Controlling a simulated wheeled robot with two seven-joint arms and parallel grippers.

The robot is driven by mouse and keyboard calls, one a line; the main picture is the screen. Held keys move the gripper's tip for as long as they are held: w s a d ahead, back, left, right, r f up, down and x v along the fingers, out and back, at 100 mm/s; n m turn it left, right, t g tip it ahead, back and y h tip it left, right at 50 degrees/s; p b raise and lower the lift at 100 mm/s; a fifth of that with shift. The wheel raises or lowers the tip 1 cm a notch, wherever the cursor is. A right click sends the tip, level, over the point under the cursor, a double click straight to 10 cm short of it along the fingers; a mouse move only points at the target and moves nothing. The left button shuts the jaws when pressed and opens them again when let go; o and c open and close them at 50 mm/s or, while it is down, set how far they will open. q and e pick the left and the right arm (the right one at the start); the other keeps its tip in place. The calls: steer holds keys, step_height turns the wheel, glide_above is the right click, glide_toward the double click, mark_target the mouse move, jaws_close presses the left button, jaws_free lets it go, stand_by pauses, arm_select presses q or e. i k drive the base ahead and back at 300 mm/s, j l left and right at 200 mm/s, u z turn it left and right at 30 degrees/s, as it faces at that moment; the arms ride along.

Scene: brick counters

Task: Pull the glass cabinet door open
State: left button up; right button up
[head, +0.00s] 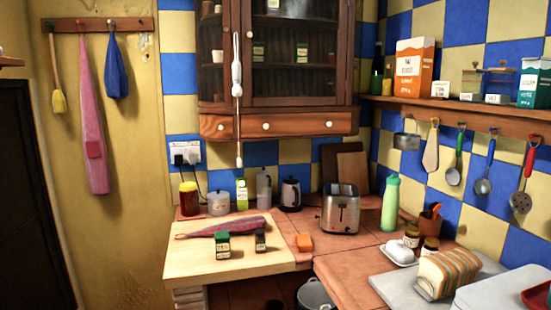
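The wooden wall cabinet (345,60) hangs at the upper middle of the head view. Its wide front glass door (285,85) appears shut, with small jars and boxes on shelves behind the glass. A narrower glazed section (213,80) is on the cabinet's left side. The cabinet's top is cut off by the picture edge. Neither of my grippers shows in the head view, so their distance from the door cannot be seen.
A long thin white-and-dark utensil (237,80) hangs before the cabinet's left front edge. Below are a wooden drawer front (290,125), a cutting board (190,263) and a toaster (340,210). A shelf (470,108) with boxes and hanging utensils runs along the right wall.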

mark_target(247, 99)
steer(key=i+z, duration=0.1)
steer(key=z, duration=0.55)
steer(key=i+j+z, duration=0.25)
steer(key=z, duration=0.15)
steer(key=i+j+z, duration=0.15)
steer(key=j+z, duration=0.25)
steer(key=j, duration=0.15)
steer(key=i+j, duration=0.15)
steer(key=j, duration=0.25)
steer(key=i+j+z, duration=0.1)
steer(key=j, duration=0.3)
steer(key=i+j, duration=0.2)
steer(key=j, duration=0.25)
